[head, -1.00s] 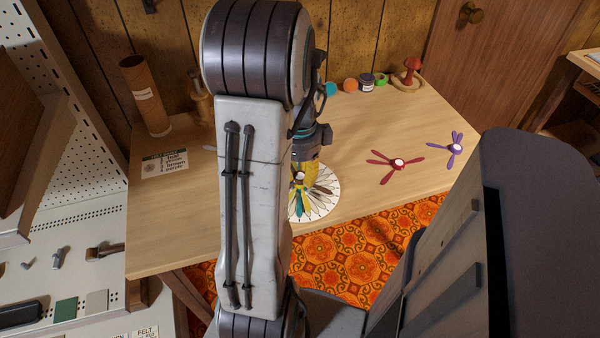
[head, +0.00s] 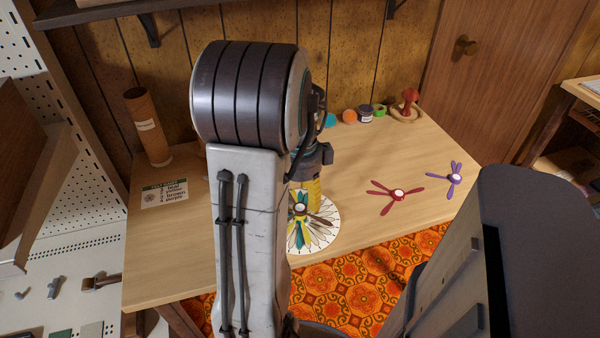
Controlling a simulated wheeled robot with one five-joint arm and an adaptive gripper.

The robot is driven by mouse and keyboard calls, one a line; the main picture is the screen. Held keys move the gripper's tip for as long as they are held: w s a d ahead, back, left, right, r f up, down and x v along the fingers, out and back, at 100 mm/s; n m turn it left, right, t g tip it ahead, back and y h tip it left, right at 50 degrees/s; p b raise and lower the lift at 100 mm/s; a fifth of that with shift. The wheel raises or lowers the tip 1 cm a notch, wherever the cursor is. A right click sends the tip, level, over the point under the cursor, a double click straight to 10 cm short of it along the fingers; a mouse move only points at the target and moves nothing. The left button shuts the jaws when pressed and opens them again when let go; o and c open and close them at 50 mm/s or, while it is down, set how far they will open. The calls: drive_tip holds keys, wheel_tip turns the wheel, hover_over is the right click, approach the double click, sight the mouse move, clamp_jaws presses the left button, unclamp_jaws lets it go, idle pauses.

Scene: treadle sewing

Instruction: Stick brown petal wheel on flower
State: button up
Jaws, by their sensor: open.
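The flower is a round white disc (head: 326,234) with outlined petals, lying near the table's front edge. Teal, yellow and dark brownish petals lie around a pale hub (head: 300,208) on it. The brown petal wheel cannot be told clearly from the layers under it, and my arm hides the disc's left part. My gripper (head: 311,192), with yellow fingers, is open just above and behind the hub. Its fingertips are partly hidden, so contact cannot be told. A red petal wheel (head: 398,194) and a purple petal wheel (head: 454,178) lie on the table to the right.
A card (head: 165,194) and a cardboard tube (head: 148,127) are at the table's left. An orange pot (head: 349,117), several small pots and a red-topped wooden object (head: 409,104) stand at the back. The table (head: 375,160) is clear between these and the petal wheels.

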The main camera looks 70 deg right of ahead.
wheel_tip(320, 180, up, 9)
drive_tip(key=shift+f, duration=0.2)
drive_tip(key=w+a+n+t, duration=0.1)
drive_tip(key=w+a+n, duration=1.3)
drive_tip(key=a+n, duration=0.3)
drive_tip(key=s+a+f+n+t, duration=0.1)
drive_tip(key=a+f+n+t, duration=0.15)
drive_tip(key=a+n, duration=1.5)
wheel_tip(320, 180, up, 14)
drive_tip(key=d+n+p, duration=0.1)
drive_tip(key=d+p, duration=0.1)
drive_tip(key=p, duration=1)
drive_tip(key=shift+s+f, duration=0.1)
drive_tip(key=shift+f, duration=0.05)
